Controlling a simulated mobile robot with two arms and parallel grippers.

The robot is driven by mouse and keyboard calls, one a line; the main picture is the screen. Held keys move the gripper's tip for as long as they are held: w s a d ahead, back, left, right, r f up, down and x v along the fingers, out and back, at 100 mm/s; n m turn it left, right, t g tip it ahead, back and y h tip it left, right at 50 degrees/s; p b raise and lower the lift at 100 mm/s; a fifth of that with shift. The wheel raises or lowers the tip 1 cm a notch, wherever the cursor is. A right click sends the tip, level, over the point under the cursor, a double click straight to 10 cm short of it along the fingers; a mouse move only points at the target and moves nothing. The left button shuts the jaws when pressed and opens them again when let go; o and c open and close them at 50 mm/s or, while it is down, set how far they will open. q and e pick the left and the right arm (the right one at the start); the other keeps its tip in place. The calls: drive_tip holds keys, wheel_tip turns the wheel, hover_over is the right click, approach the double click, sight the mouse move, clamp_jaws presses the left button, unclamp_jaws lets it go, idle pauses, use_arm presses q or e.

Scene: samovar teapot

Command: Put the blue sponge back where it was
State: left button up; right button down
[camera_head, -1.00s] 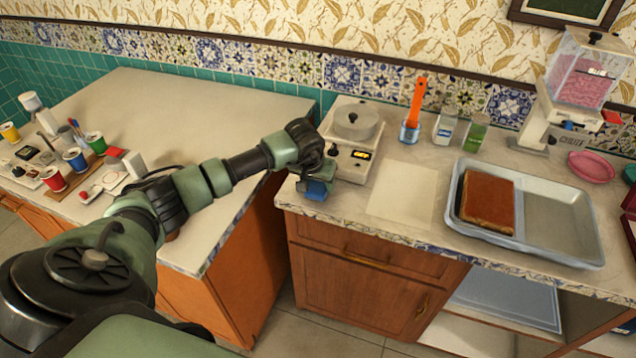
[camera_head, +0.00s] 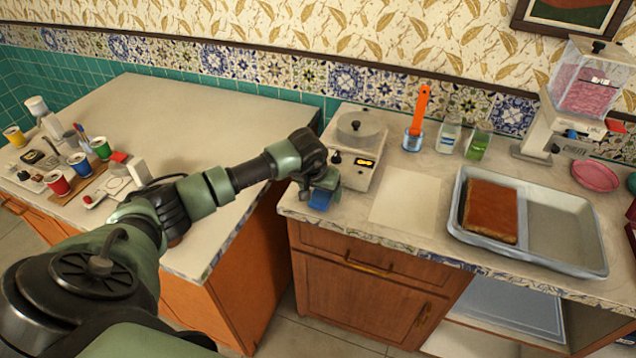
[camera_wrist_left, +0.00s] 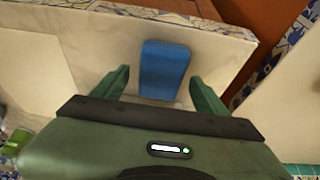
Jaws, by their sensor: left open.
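The blue sponge (camera_head: 320,200) lies on the front left part of the right counter, in front of the white scale. In the left wrist view the sponge (camera_wrist_left: 164,70) sits between the two spread fingers of my left gripper (camera_wrist_left: 160,92), with a gap on each side. In the head view my left gripper (camera_head: 322,184) is just above and around the sponge, hiding part of it. My left gripper is open. My right gripper is not in view.
The white scale (camera_head: 357,150) stands close behind the gripper. A pale square sheet (camera_head: 405,199) lies to the right, then a metal tray (camera_head: 592,255) with a brown slab (camera_head: 490,210). The counter edge and a gap to the left counter are near.

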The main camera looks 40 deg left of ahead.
use_arm(q)
drive_tip(key=b+v, duration=0.2)
drive_tip(key=v, duration=0.9)
drive_tip(key=shift+s+r+b, duration=0.2)
drive_tip(key=shift+s+b, duration=0.05)
drive_tip(key=shift+b, duration=0.15)
drive_tip(key=shift+d, duration=0.1)
